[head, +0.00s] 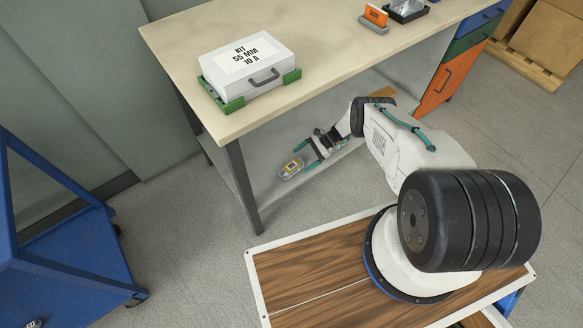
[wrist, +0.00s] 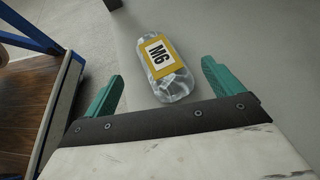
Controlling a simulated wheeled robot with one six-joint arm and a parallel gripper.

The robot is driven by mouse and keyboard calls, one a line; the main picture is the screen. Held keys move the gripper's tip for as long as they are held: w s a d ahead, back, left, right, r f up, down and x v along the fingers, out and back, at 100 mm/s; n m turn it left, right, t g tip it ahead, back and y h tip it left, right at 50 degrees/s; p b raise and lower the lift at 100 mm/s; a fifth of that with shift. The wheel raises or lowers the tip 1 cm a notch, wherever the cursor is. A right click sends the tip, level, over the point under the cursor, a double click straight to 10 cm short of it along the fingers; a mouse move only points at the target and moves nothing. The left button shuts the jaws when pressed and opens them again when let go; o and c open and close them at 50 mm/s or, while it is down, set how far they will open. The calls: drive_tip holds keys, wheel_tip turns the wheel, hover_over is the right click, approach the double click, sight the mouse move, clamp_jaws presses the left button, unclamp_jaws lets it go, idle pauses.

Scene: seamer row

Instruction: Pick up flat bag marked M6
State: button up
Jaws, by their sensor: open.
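The flat bag marked M6 (wrist: 163,70) is a clear bag with a yellow-bordered white label. It lies on the grey lower shelf (wrist: 215,45) under the workbench. In the head view the bag (head: 291,168) lies near the shelf's front left part, beside the table leg. My gripper (wrist: 160,88) is open with its two teal fingers apart. The bag lies ahead of and between the fingers in the wrist view, nearer the right one, with its lower end close to the palm edge. In the head view my gripper (head: 312,152) is just right of the bag. I cannot tell whether they touch.
The workbench top (head: 330,50) is above my arm and carries a white kit case (head: 250,68) in green corner holders. A dark table leg (head: 242,185) stands left of the bag. A blue cart (head: 60,235) is at the left. Grey floor is clear between.

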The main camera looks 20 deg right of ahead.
sight(292, 166)
drive_tip(key=x, duration=0.5)
drive_tip(key=shift+a+r, duration=0.1)
drive_tip(key=shift+a, duration=0.05)
drive_tip(key=c, duration=1.4)
